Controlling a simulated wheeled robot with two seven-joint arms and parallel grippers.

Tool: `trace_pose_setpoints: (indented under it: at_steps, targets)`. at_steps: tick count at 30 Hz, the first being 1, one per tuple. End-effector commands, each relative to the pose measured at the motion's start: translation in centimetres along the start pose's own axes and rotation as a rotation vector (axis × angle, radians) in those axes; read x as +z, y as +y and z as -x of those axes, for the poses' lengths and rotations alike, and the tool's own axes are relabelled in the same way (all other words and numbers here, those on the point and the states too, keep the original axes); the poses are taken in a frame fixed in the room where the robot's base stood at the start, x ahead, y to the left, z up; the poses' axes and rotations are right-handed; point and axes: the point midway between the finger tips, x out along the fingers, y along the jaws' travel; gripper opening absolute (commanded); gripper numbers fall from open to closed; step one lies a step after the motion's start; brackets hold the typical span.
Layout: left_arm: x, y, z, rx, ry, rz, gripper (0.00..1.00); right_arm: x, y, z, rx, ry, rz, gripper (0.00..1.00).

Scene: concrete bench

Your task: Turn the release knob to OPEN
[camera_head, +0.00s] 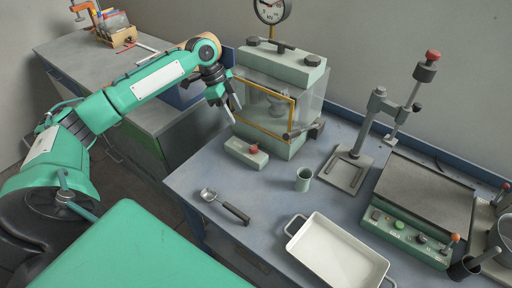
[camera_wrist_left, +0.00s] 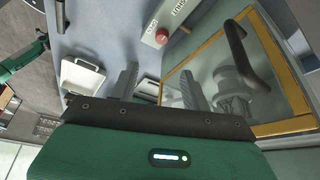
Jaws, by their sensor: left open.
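The release knob (camera_head: 254,149) is a small red knob on a low grey-green box (camera_head: 243,155), on the bench in front of a glass-sided cabinet (camera_head: 277,95). In the left wrist view the red knob (camera_wrist_left: 162,36) is near the top, with white label plates on its box (camera_wrist_left: 150,27); I cannot read the knob's setting. My left gripper (camera_head: 233,106) is open and empty, up beside the cabinet's left front, above and apart from the knob. Its two fingers (camera_wrist_left: 158,72) also show in the left wrist view.
The cabinet's yellow-framed door (camera_head: 265,108) is close beside the left gripper. A scoop (camera_head: 226,206), a green cup (camera_head: 303,180) and a white tray (camera_head: 338,255) lie in front. A lever stand (camera_head: 350,165) and hotplate-like unit (camera_head: 425,195) stand right.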

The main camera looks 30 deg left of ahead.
Motion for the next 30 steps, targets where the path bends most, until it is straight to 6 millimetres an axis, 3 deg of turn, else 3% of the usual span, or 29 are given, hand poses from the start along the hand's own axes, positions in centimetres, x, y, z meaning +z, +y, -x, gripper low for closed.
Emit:
trace_pose_setpoints:
  at_steps: [2,8,24,30]
  targets:
    - [0.4,0.0,-0.9,-0.001,0.000,0.000,0.48,0.1,-0.1,-0.9,-0.001,0.001,0.000,0.36]
    - [0.3,0.0,-2.1,0.002,0.000,0.000,0.48,1.8,-0.5,-0.6,-0.006,-0.020,0.000,0.36]
    - [0.3,0.1,-12.5,0.002,-0.001,0.001,0.48,3.4,-1.5,0.4,-0.016,-0.032,0.002,0.36]
    - [0.3,0.1,-14.4,0.001,-0.001,0.000,0.48,3.1,-1.2,0.6,-0.013,-0.028,0.003,0.36]
